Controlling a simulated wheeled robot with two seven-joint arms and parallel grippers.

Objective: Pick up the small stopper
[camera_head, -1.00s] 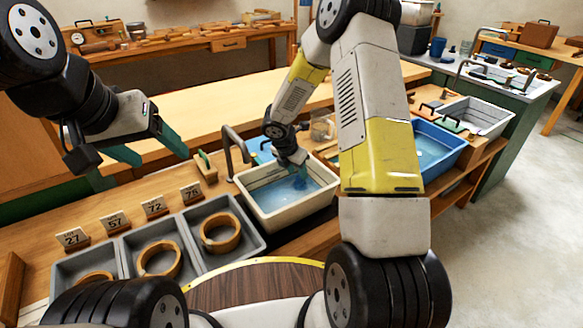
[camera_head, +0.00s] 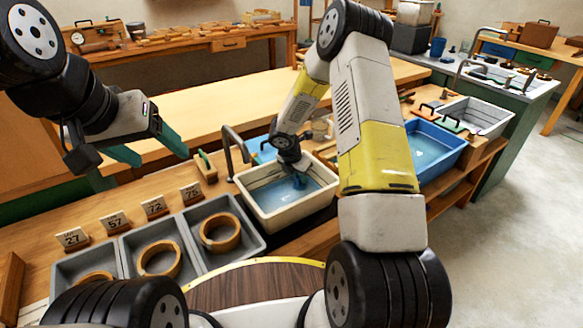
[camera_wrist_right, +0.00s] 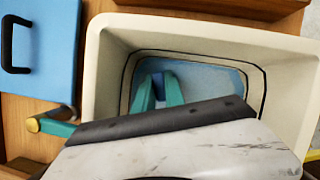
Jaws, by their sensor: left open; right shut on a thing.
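My right gripper (camera_head: 299,182) reaches down into a cream basin (camera_head: 249,202) holding pale blue water. In the right wrist view its teal fingers (camera_wrist_right: 159,92) are close together around a small dark blue piece (camera_wrist_right: 158,84), apparently the small stopper. The fingers hide most of this piece, and its lower end cannot be made out. In the right wrist view the basin (camera_wrist_right: 285,58) surrounds the gripper, with its walls clear of the fingers. My left gripper (camera_head: 155,152) is open and empty, above the bench at the left.
A grey tap (camera_head: 228,150) stands at the basin's left rim. Grey trays (camera_head: 185,252) with wooden rings and number cards are to the left. A blue basin (camera_head: 455,152) is to the right. A blue board with a black handle (camera_wrist_right: 45,60) lies beside the cream basin.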

